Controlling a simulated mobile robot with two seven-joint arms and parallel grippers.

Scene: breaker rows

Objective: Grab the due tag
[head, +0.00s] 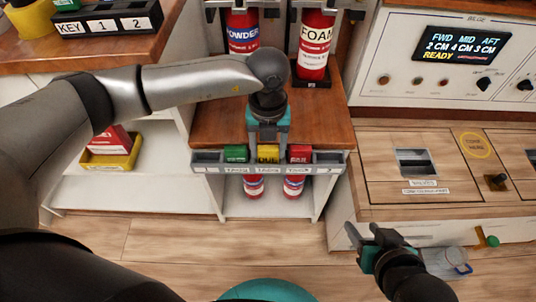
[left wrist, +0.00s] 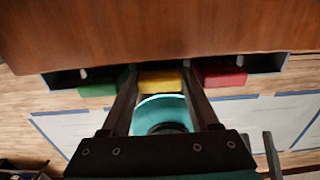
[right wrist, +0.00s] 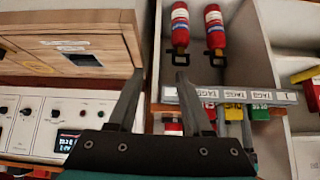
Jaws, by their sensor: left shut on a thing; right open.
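Three tags sit in the narrow rack (head: 208,168) on the front edge of the wooden shelf: a green tag (head: 236,153), a yellow tag (head: 268,153) and a red tag (head: 300,153). My left gripper (head: 268,143) points down at the middle and is shut on the yellow tag, which still sits in the row. In the left wrist view its fingers (left wrist: 158,78) flank the yellow tag (left wrist: 160,81), between the green tag (left wrist: 98,90) and red tag (left wrist: 222,77). My right gripper (head: 363,234) is open and empty, low at the right; it also shows in the right wrist view (right wrist: 160,80).
Extinguishers marked POWDER (head: 242,32) and FOAM (head: 315,45) stand behind the rack. Smaller red extinguishers (head: 254,186) are below it. A panel with a display (head: 461,44) and a wooden console (head: 400,195) are at the right. A yellow tray (head: 112,160) is at the left.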

